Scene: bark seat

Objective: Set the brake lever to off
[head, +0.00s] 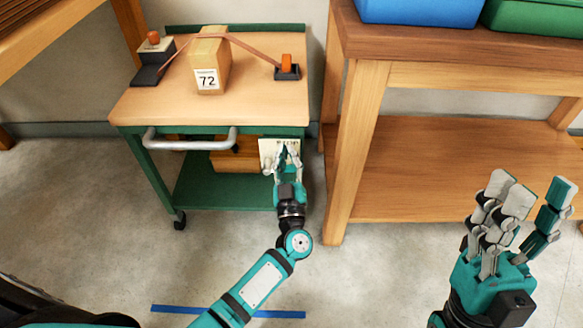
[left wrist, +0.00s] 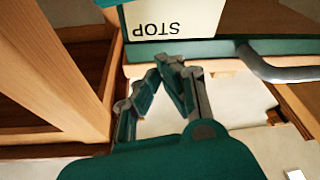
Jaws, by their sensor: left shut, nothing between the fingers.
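The cart (head: 135,118) has a wooden top and a green frame. A pale plate (head: 266,147) is on its front right side, partly hidden by my left gripper. In the left wrist view the plate (left wrist: 145,22) reads STOP upside down. I cannot make out the brake lever apart from the plate and fingers. My left gripper (head: 283,152) is in front of the plate. In the left wrist view its fingers (left wrist: 168,68) are together and empty, just below the plate's green edge. My right gripper (head: 527,188) is open and empty at the right, away from the cart.
A box marked 72 (head: 208,78) stands on the cart under a brown strap (head: 252,52). The cart has a grey handle (head: 190,144). A wooden bench (head: 352,140) stands close on the right. Blue tape (head: 170,309) lies on open floor.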

